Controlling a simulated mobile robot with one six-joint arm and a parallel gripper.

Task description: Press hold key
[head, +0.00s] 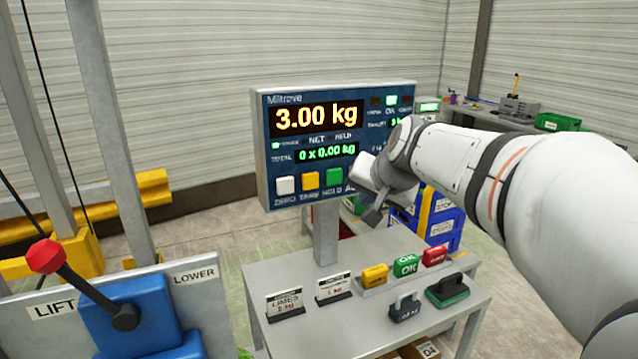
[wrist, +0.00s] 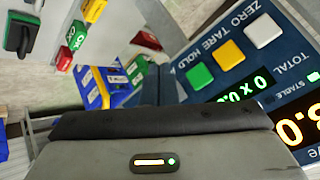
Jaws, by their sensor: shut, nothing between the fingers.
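The green hold key (head: 334,177) is on the lower edge of the scale's indicator panel (head: 262,150), right of the yellow tare key (head: 310,181) and white zero key (head: 286,185). In the wrist view the hold key (wrist: 199,76) is unobstructed, just beyond my gripper (wrist: 155,88). My gripper, dark at its end in the head view (head: 373,214), is shut and empty, close to the panel's lower right. I see no contact with the hold key. The display reads 3.00 kg and 0 x 0.00 kg. My arm hides the panel's lower right part.
Below the panel, a grey table (head: 262,335) holds sign cards (head: 285,303), yellow, green OK (head: 405,265) and red blocks, a weight (head: 404,307) and a green-black stamp (head: 447,290). A lift lever with a red knob (head: 46,256) stands left. Blue crates (head: 445,226) are behind.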

